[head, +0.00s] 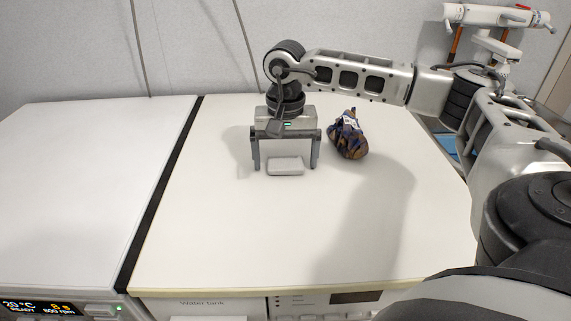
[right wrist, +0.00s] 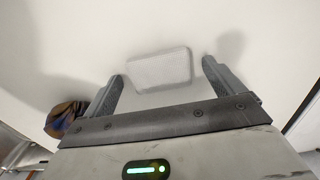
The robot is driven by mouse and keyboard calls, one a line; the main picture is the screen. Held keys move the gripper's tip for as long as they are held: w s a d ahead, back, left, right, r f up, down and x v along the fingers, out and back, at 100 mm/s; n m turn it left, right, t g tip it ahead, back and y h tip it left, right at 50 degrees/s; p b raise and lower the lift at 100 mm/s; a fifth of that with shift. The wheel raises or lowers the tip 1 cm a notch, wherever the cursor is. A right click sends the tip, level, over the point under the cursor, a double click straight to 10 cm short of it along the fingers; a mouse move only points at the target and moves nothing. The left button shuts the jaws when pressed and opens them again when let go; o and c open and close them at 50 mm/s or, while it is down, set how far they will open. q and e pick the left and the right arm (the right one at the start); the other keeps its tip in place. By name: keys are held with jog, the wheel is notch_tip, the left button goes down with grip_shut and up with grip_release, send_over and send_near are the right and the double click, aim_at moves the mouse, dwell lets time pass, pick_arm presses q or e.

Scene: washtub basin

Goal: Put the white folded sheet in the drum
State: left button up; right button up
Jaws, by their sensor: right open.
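The white folded sheet (head: 285,166) lies flat on top of the right-hand machine, a small pale block in the head view. It also shows in the right wrist view (right wrist: 159,70), ahead of and between the fingertips. My right gripper (head: 286,168) is open and points down over the sheet, with one finger on each side of it. In the right wrist view the fingers (right wrist: 164,72) are apart and do not appear to touch the sheet. The drum is not visible; only the machines' tops and upper front edges show. My left gripper is not in view.
A dark patterned bundle (head: 347,135) lies right of the gripper on the same top. The left machine top (head: 80,190) is bare, with a dark gap (head: 160,195) between the machines. The front of the right top (head: 260,240) is clear. A white robot-like device (head: 497,17) stands at the back right.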

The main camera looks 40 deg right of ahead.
jog(key=c, duration=1.1)
jog(key=shift+c, duration=0.2)
jog(key=shift+r, duration=0.6)
jog(key=s+a+r, duration=0.9)
jog(key=a+r, duration=0.1)
jog(key=r, duration=0.1)
jog(key=shift+s+a+r, duration=0.15)
jog(key=shift+s+r, duration=0.1)
jog(key=shift+r, duration=0.15)
